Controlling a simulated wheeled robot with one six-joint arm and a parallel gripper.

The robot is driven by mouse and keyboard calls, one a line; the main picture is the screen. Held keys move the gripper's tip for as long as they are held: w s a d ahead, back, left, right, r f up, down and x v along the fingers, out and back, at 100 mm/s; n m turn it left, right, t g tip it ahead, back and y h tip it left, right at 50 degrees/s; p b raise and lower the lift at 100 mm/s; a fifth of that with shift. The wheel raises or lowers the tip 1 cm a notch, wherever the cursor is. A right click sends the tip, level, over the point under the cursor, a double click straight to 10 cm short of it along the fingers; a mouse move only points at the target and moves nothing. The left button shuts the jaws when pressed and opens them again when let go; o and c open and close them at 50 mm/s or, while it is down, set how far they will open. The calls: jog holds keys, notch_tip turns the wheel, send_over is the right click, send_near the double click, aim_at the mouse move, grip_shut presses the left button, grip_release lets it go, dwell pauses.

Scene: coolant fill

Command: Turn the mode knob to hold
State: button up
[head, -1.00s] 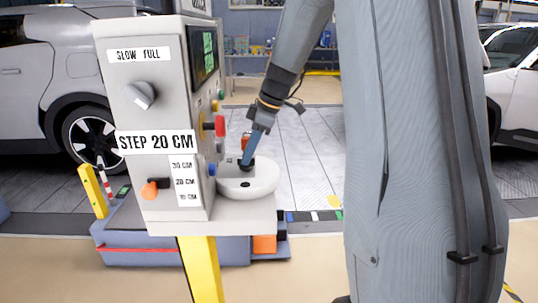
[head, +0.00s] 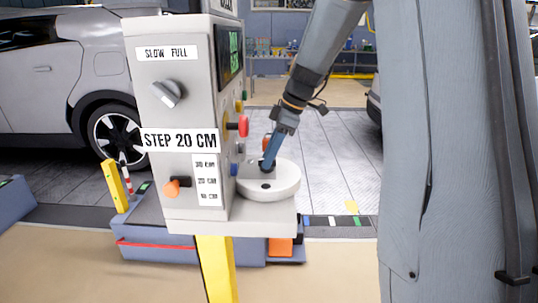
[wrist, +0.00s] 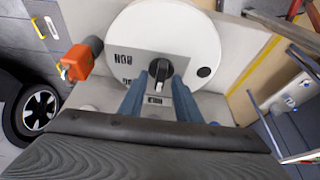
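The mode knob (wrist: 160,72) is a black knob with a white pointer mark, on a white round dial (wrist: 205,35) in the wrist view. The pointer mark faces down in that picture, towards a small label (wrist: 155,100) too blurred to read. A "RUN" label (wrist: 125,58) lies left of the knob. My gripper (wrist: 160,82) has two blue fingers, one on each side of the knob's lower end, apart with a small gap visible. In the head view my gripper (head: 267,165) reaches down onto the dial (head: 284,186) and largely hides the knob.
The grey panel (head: 178,110) beside the dial carries a SLOW/FULL knob (head: 169,93), a "STEP 20 CM" label (head: 180,140), an orange lever (head: 175,186) and a red button (head: 243,126). A yellow post (head: 215,265) stands below. A car (head: 70,75) is behind at left.

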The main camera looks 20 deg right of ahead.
jog(key=b+v, duration=0.1)
jog(key=v, duration=0.6)
jog(key=shift+r, duration=0.35)
jog(key=shift+d, duration=0.1)
